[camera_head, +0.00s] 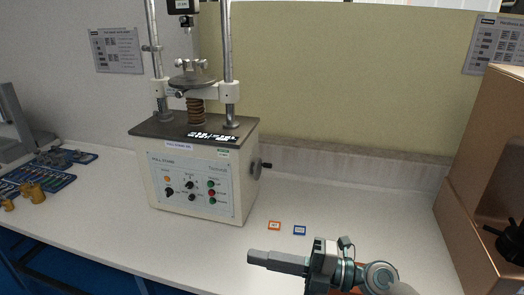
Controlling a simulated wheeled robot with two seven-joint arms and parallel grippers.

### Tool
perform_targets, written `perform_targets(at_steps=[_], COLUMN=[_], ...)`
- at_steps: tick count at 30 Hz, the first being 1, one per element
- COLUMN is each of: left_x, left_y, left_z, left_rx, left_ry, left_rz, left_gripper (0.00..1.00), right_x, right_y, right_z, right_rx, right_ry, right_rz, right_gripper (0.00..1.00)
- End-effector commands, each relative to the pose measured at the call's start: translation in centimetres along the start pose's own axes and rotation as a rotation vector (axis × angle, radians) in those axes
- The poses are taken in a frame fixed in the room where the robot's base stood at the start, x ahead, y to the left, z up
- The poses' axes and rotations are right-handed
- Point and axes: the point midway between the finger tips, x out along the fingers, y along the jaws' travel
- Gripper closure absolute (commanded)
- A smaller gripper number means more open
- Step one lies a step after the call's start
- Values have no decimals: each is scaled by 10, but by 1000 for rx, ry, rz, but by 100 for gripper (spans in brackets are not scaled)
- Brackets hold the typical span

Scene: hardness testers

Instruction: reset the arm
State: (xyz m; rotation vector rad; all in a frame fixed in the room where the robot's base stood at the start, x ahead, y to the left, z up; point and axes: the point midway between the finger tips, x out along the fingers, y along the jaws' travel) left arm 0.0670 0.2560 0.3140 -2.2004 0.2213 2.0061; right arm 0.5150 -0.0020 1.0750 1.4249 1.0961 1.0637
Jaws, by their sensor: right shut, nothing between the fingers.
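My right gripper (262,257) shows at the bottom centre, with its arm coming in from the lower right. Its fingers are together and point left, with nothing between them. It is over the front part of the white bench (340,203), apart from the things on it. My left gripper is out of view.
A pull-stand tester (190,175) with knobs and buttons stands left of centre. An orange-framed tag (274,226) and a blue-framed tag (299,230) lie beyond my gripper. A copper-coloured machine (470,190) stands at right. Blue trays (40,180) and brass weights (36,193) are at left.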

Motion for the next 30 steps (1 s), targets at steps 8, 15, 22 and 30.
perform_targets(at_steps=[8, 15, 22, 30], left_x=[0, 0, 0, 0], left_y=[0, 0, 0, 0], left_z=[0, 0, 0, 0], left_rx=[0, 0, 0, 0], left_ry=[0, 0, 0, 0], left_rz=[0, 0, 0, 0], left_gripper=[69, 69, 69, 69], right_x=[-40, -120, -201, -263], right_y=[57, 24, -75, -206], right_z=[34, 76, 74, -6], right_rx=[260, 558, 900, 1315], right_ry=[-353, -768, -1196, -1612], right_rz=[480, 706, 728, 516], right_gripper=[100, 100, 100, 100])
